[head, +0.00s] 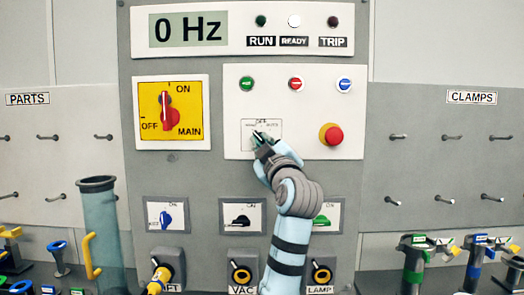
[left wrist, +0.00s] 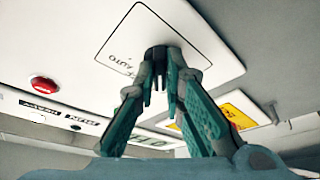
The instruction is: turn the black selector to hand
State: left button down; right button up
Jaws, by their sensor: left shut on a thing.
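The black selector (left wrist: 156,52) sits on a white plate (head: 247,128) in the upper panel. The plate has OFF at its top and small lettering on both sides; AUTO reads in the left wrist view. My left gripper (head: 261,138) reaches up to the selector from below and covers most of it in the head view. In the left wrist view the fingers (left wrist: 160,82) are closed on the selector from both sides. My right gripper is in neither view.
A red mushroom button (head: 331,134) is right of the selector, and a yellow main switch plate (head: 184,105) is left. Green, red and blue buttons are above. Blue, black (head: 241,221) and green switches are below. A tall clear blue tube (head: 100,230) stands at left.

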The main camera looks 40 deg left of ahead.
pick_arm(q)
jog(key=shift+r+n, duration=0.15)
jog(key=shift+n, duration=0.25)
jog(key=c, duration=1.7)
grip_release()
jog(key=shift+a, duration=0.1)
jog(key=v, duration=1.2)
